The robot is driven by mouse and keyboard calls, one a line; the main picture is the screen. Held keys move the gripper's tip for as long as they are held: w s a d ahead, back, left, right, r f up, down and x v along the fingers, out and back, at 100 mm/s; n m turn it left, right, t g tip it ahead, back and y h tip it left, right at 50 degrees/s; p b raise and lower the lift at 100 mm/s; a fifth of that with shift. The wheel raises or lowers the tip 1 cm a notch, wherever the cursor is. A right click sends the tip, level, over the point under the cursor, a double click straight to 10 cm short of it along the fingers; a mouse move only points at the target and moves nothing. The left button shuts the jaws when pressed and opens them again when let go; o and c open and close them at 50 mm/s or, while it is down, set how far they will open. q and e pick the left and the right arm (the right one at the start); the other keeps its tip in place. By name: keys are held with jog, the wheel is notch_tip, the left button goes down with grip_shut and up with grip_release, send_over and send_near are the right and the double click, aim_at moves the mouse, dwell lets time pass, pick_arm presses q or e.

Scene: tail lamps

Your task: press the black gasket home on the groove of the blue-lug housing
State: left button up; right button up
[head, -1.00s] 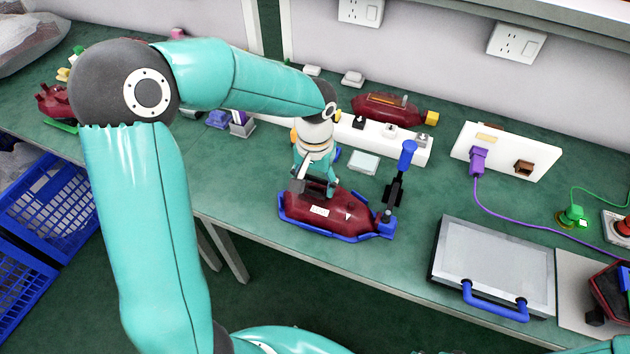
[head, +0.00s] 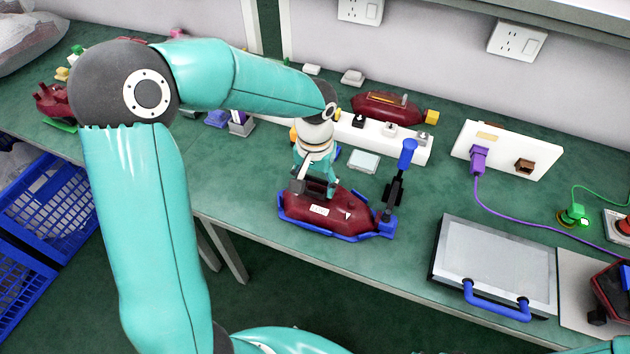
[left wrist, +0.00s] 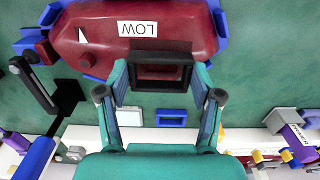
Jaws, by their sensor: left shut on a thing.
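The dark red housing (head: 345,212) lies in a blue cradle (head: 300,225) near the table's front edge. It also shows in the left wrist view (left wrist: 95,45), with a "LOW" label and blue at its pointed end. My left gripper (head: 315,188) points down over the housing's wall-side part. In the left wrist view its fingers (left wrist: 161,75) are shut on the black gasket (left wrist: 160,57), a rectangular frame, one finger on each side. Dark red shows through the frame. The groove is hidden, and I cannot tell whether the gasket touches the housing. My right gripper is out of view.
A blue-handled clamp (head: 400,180) stands upright at the cradle's right end. Behind are a white strip (head: 405,147) and another red housing with a yellow end (head: 388,106). A blue-handled flat case (head: 495,265) lies to the right. Bare table lies left of the cradle.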

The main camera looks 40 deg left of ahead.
pick_arm(q)
jog(key=shift+f+b, duration=0.65)
jog(key=shift+f, duration=0.15)
jog(key=o, duration=1.1)
jog(key=shift+o, duration=0.2)
jog(key=shift+r, duration=0.1)
notch_tip(320, 180, up, 12)
